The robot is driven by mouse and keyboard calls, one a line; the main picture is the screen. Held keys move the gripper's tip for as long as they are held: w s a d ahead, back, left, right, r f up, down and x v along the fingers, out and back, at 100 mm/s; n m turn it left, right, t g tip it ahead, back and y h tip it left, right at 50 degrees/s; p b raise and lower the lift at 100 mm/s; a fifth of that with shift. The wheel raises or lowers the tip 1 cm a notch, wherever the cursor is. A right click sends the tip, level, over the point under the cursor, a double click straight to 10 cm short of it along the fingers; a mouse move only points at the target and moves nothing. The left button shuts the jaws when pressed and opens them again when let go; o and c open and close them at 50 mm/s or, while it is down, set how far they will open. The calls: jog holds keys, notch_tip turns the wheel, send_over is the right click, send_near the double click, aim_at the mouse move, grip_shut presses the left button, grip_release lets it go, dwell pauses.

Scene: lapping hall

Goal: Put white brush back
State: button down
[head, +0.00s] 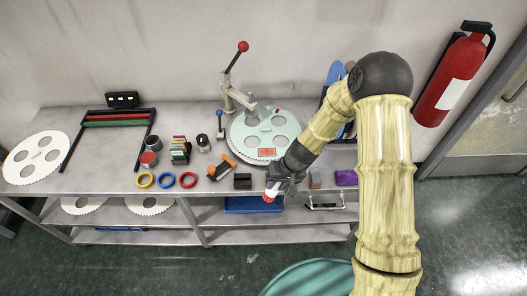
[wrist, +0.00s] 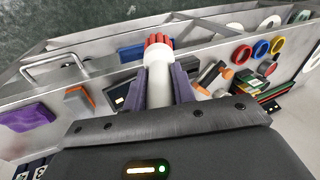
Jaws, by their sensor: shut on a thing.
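The white brush (wrist: 159,82) has a white body and a red end. My gripper (head: 274,186) is shut on it, with its two dark purple fingers on either side of the white body in the wrist view. The red end points away from the palm. In the head view the brush (head: 269,196) is at the front edge of the workbench (head: 110,184), with its red end downward and towards the front. My gripper covers part of it there.
A black block (head: 242,181) and an orange-handled tool (head: 221,169) lie left of my gripper. Behind is a pale green disc (head: 248,139) with a lever press (head: 235,92). Coloured rings (head: 167,180) lie further left.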

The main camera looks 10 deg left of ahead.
jog(key=w+d+f+m, duration=0.2)
jog(key=d, duration=0.9)
jog(key=w+d+f+m+t+b, duration=0.1)
jog(key=w+d+f+m, duration=0.1)
jog(key=d, duration=1)
jog(key=shift+w+f+t, duration=0.15)
jog(key=shift+f+t, duration=0.15)
jog(key=shift+f, duration=0.5)
jog(key=shift+d, duration=0.1)
